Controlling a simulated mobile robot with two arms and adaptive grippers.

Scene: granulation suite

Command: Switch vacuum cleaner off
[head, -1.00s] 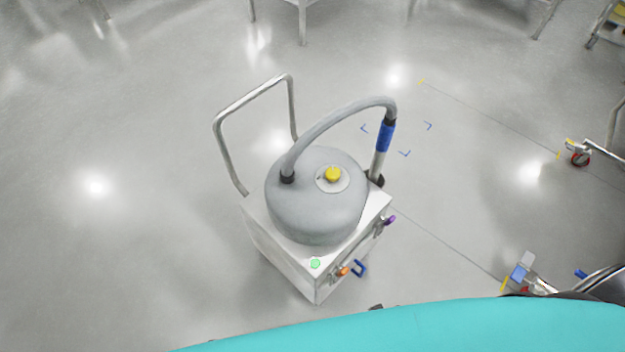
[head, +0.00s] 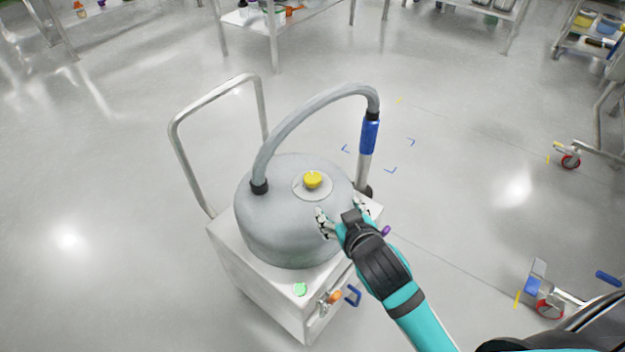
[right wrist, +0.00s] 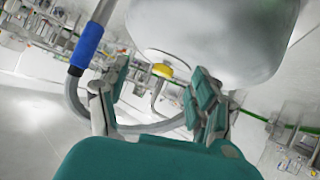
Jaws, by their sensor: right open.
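The vacuum cleaner (head: 285,225) stands on the floor in the middle of the head view, a grey rounded drum on a white box base. A yellow knob (head: 312,180) sits on a light disc on top of the drum. On the base are a green round button (head: 300,289), an orange knob (head: 334,297), a blue handle (head: 353,295) and a purple knob (head: 386,231). My right gripper (head: 340,212) is open and empty over the drum's right side, near the yellow knob. In the right wrist view the yellow knob (right wrist: 162,71) shows beyond the open fingers (right wrist: 155,95). My left gripper is not in view.
A grey hose (head: 315,105) arches over the drum to a blue-gripped wand (head: 369,137) behind my right gripper. A metal push handle (head: 205,98) rises at the left. Wheeled metal frames stand at the right, tables at the back. Floor on the left is clear.

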